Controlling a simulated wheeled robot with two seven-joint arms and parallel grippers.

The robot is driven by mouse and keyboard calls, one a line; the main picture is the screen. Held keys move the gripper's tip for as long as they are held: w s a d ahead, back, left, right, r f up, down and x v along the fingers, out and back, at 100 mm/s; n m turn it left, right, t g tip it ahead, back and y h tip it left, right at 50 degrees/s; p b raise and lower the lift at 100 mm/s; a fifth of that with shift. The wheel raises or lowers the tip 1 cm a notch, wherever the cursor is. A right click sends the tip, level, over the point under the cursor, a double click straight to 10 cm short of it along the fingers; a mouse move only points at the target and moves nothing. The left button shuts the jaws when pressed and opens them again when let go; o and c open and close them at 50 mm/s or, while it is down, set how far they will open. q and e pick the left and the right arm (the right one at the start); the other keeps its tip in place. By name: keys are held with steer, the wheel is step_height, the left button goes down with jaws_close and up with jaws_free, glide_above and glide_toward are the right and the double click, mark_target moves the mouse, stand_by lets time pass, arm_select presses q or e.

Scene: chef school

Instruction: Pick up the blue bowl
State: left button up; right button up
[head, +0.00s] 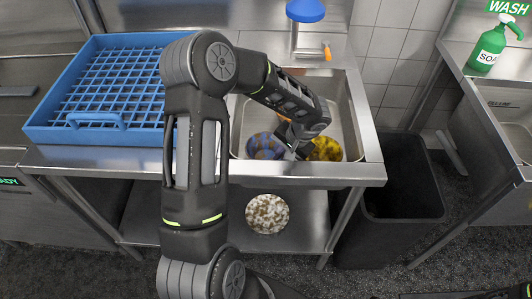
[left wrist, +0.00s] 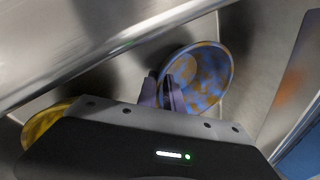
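The blue bowl (head: 262,148), patterned with orange-brown stains, is in the left part of the sink basin. It also shows in the left wrist view (left wrist: 208,75), with its inside facing the camera. My left gripper (head: 303,150) reaches down into the sink at the bowl's right side. In the left wrist view its two fingers (left wrist: 161,93) are close together at the bowl's rim, one on the outer side and one over the inside. They appear shut on the rim; their lower parts are hidden by the gripper body. My right gripper is out of view.
A yellow stained bowl (head: 325,149) lies close to the right in the sink (head: 352,120). A blue dish rack (head: 50,125) stands on the counter to the left.

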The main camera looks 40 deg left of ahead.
arm_select(q)
jaws_close()
stand_by(0.9)
step_height(320, 180, up, 10)
steer(key=shift+r+b, duration=0.1)
steer(key=shift+b, duration=0.55)
